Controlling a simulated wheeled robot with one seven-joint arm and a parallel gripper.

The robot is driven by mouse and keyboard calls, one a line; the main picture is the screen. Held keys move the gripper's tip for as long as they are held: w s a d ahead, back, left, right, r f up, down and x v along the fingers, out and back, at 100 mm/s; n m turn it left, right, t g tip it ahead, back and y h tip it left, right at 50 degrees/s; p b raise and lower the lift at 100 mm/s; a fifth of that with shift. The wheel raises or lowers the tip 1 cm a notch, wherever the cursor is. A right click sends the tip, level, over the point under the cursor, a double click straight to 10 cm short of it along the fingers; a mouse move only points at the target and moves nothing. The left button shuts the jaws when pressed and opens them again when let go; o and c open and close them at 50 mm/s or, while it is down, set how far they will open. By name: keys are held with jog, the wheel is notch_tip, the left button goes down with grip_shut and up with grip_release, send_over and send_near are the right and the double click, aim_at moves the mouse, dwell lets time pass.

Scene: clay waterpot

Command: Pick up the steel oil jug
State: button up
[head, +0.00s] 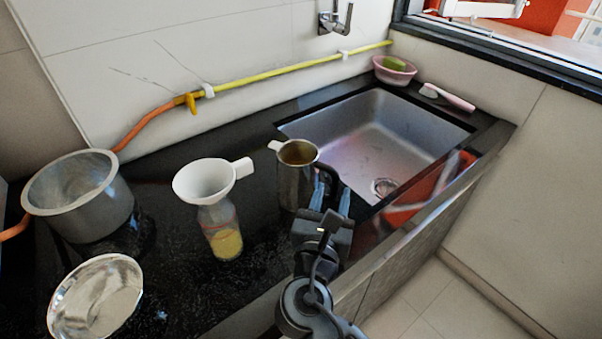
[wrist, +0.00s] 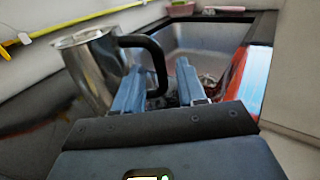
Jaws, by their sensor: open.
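The steel oil jug (head: 291,184) stands upright on the black counter, left of the sink, with brownish contents showing at its open top. In the wrist view the jug (wrist: 90,72) is at the left, and its black loop handle (wrist: 150,46) extends right. My gripper (head: 332,190) is open at the jug's right side. In the wrist view my gripper (wrist: 157,80) has its two blue fingers apart, with the outer part of the handle showing between them. I cannot tell how far the handle reaches in between the fingers. The handle's lower end is hidden.
A bottle (head: 224,236) with a white funnel (head: 204,181) stands left of the jug. A large pot (head: 80,200) and a steel bowl (head: 96,298) are farther left. The sink (head: 385,135) is to the right; a pink bowl (head: 394,72) sits behind it.

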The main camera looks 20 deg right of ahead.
aim_at(335, 185)
jog(key=x, duration=0.4)
grip_shut()
dwell(0.4)
jog(key=shift+r, duration=0.1)
